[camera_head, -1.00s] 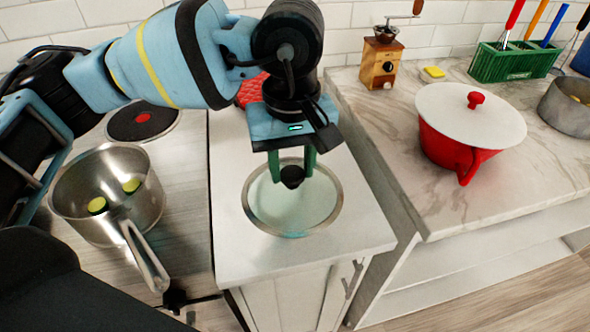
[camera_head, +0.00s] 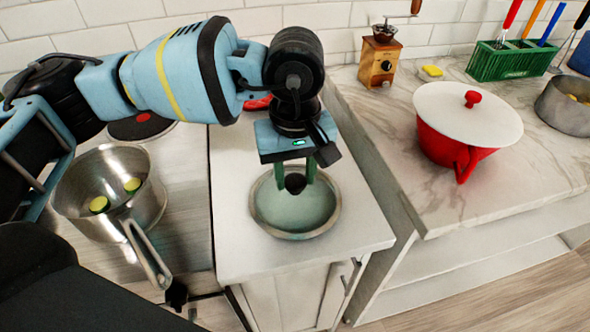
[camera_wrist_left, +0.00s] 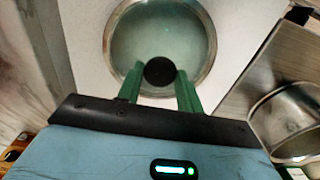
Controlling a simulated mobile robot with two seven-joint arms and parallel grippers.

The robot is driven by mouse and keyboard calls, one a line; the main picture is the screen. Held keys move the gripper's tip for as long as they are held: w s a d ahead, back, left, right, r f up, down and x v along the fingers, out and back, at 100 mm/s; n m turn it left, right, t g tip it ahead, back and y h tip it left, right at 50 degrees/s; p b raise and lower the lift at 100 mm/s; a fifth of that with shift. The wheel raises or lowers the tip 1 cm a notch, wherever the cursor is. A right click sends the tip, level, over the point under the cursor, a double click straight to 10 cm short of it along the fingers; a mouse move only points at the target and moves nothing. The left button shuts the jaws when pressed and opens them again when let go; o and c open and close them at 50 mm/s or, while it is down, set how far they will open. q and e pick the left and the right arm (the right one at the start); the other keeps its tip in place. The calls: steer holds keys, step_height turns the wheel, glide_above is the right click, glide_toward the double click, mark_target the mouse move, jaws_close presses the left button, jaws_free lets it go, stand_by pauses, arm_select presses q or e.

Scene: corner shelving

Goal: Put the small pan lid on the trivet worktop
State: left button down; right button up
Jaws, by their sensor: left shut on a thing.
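The small pan lid (camera_head: 291,210) is a round glass disc with a metal rim and a black knob (camera_head: 295,183). It is over the white worktop (camera_head: 238,254) in the middle; whether it touches the surface I cannot tell. My left gripper (camera_head: 297,180) is above it with green fingers shut on the knob. In the left wrist view, the knob (camera_wrist_left: 159,72) sits between the fingertips (camera_wrist_left: 156,77), with the glass lid (camera_wrist_left: 165,35) beyond. A red item (camera_head: 256,104), possibly the trivet, lies farther back on this worktop, mostly hidden by my arm. My right gripper is out of view.
A steel saucepan (camera_head: 150,196) with green slices stands at left, its handle toward the worktop. A hob plate (camera_head: 142,124) is behind it. On the right marble counter (camera_head: 440,205) are a red pot (camera_head: 455,150) with a white lid, a grinder (camera_head: 379,62) and a green rack (camera_head: 512,62).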

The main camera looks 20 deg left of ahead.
mark_target(295, 180)
arm_select(q)
steer(key=shift+f, duration=0.25)
steer(key=c, duration=0.9)
jaws_free()
steer(key=shift+r, duration=0.1)
step_height(295, 180, up, 12)
steer(key=shift+r, duration=0.2)
